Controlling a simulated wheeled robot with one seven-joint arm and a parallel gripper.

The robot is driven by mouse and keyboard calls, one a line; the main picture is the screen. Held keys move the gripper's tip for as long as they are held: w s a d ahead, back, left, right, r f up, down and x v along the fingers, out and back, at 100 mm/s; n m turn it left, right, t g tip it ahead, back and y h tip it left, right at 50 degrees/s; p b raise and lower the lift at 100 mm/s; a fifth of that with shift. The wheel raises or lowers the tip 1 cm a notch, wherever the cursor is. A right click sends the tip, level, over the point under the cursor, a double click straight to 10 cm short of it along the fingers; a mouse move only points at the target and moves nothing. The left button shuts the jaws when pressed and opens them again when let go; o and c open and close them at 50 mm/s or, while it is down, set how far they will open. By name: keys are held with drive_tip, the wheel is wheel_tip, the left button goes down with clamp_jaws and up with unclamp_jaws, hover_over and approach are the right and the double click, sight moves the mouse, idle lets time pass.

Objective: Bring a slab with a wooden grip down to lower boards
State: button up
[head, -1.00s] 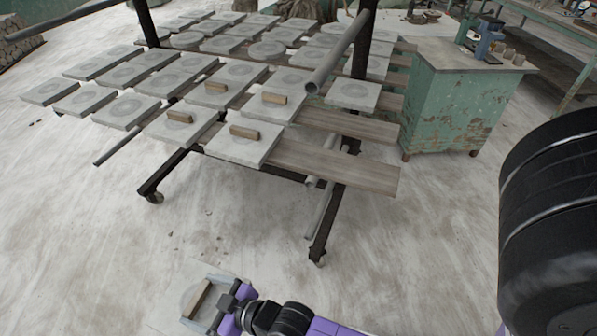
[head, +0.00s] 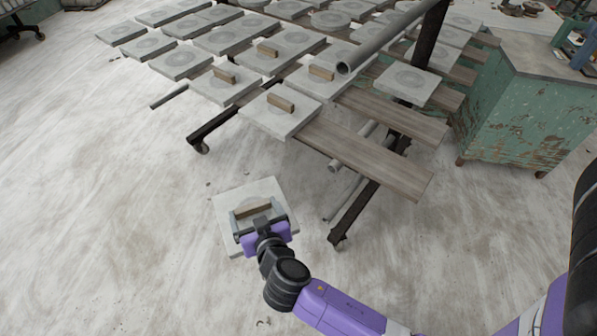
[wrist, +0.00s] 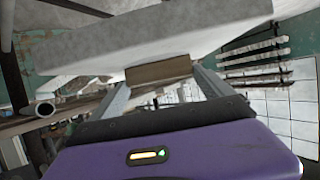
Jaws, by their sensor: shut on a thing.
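My gripper (head: 262,222) is shut on the wooden grip (head: 252,209) of a pale grey square slab (head: 228,200). It holds the slab in the open, in front of and below the rack's near edge. In the wrist view the slab (wrist: 150,45) fills the top and the grip (wrist: 158,71) shows between the fingers. The rack's wooden boards (head: 375,150) carry many grey slabs. Several of these slabs, such as the near one (head: 268,118), have wooden grips. The near board has a bare stretch at its right end. Lower boards cannot be made out clearly.
A grey pipe (head: 392,38) juts out over the boards from a dark post (head: 428,50). More pipes and the rack's black leg (head: 362,205) stand below the boards. A worn green cabinet (head: 520,110) is at the right. The floor around the held slab is clear.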

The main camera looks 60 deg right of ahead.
drive_tip(key=s+d+r+m+g+h, duration=0.3)
drive_tip(key=s+r+m+g, duration=0.25)
drive_tip(key=r, duration=0.25)
drive_tip(key=s+d+r+m+g+h, duration=0.2)
drive_tip(key=s+r+m+g+h, duration=0.15)
drive_tip(key=r+m+g, duration=0.45)
drive_tip(key=shift+n+t, duration=0.45)
drive_tip(key=shift+n, duration=0.1)
drive_tip(key=shift+s+d+r+b+x, duration=0.15)
drive_tip(key=shift+r+b+x, duration=0.3)
drive_tip(key=shift+b+x, duration=2.2)
drive_tip(key=shift+s+d+r+b+x, duration=0.15)
drive_tip(key=shift+r+b+x, duration=0.25)
drive_tip(key=shift+x, duration=4.55)
drive_tip(key=shift+s+d+r+b+x, duration=0.15)
drive_tip(key=shift+r+b+x, duration=0.35)
drive_tip(key=shift+b+x, duration=2.15)
drive_tip(key=shift+d+f+p, duration=0.75)
drive_tip(key=shift+d+p, duration=0.15)
drive_tip(key=shift+d, duration=0.15)
